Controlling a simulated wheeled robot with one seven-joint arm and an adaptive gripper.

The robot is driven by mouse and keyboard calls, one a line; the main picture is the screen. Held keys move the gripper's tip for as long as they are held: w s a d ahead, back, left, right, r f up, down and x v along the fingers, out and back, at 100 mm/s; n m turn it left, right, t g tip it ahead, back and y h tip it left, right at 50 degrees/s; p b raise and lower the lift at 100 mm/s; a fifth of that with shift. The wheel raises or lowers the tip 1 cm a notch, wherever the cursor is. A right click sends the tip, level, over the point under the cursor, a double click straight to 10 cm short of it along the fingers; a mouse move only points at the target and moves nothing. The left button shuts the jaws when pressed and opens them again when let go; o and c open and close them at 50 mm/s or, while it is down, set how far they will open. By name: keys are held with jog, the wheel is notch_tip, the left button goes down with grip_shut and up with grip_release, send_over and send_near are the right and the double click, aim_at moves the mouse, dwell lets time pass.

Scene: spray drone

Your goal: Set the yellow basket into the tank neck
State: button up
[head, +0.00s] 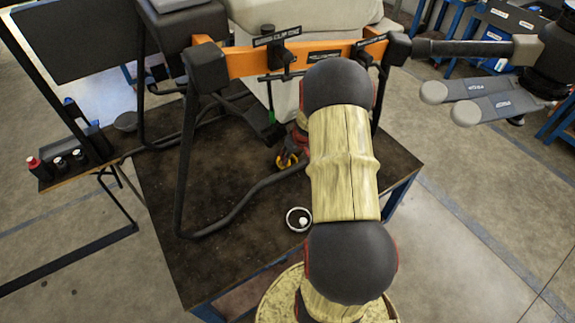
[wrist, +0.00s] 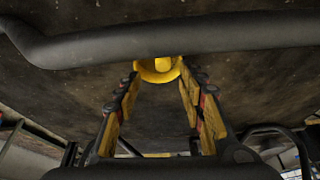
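The yellow basket (wrist: 158,70) is a small round piece with a raised centre, lying on the dark tabletop in the wrist view. A thick dark tube partly covers its far side. My gripper (wrist: 161,82) is open, with its yellow-padded fingers apart and nothing between them; the basket is just beyond the fingertips. In the head view my gripper (head: 288,160) is low over the table behind my arm, mostly hidden, and I cannot separate the basket from its yellow parts. The drone's pale tank (head: 300,18) stands behind the orange frame bar; its neck is not visible.
The drone's black landing-leg tube (head: 262,192) crosses close to my gripper. A dark ring-shaped piece with a white inside (head: 299,219) lies near the table's front. The dark table (head: 165,215) is bare at front left. Small bottles (head: 60,163) stand on a side shelf.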

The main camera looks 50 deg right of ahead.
jog(key=b+x, duration=0.2)
jog(key=x, duration=0.3)
jog(key=shift+a, duration=0.2)
jog(key=shift+r, duration=0.1)
jog(key=shift+c, duration=0.4)
grip_shut()
